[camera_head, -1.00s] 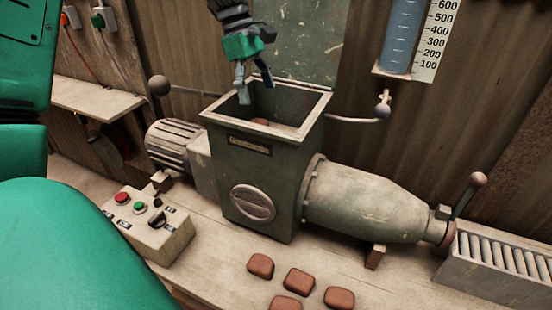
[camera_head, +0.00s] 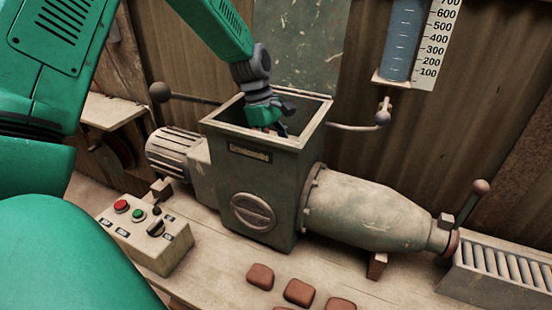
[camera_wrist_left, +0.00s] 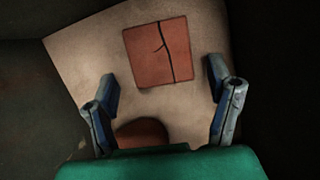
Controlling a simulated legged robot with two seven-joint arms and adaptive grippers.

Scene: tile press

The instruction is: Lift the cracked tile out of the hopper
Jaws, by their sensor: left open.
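The cracked tile (camera_wrist_left: 157,53) is a square, reddish-brown tile with a dark crack, lying flat on the pale floor of the hopper in the left wrist view. The hopper (camera_head: 252,172) is a grey-green, open-topped metal box with a worn pale rim. My left gripper (camera_head: 275,130) reaches down inside the hopper's mouth in the head view. In the left wrist view its two fingers (camera_wrist_left: 162,88) are spread wide, one on each side and short of the tile, with nothing between them. The tile is hidden in the head view. My right gripper is not seen.
A rounded reddish-brown piece (camera_wrist_left: 141,133) lies near my gripper's base in the hopper. The hopper's rim (camera_head: 262,138) and walls surround the gripper. A control box (camera_head: 146,236) stands at left, several brown tiles (camera_head: 298,292) lie in front, and a roller track (camera_head: 500,269) is at right.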

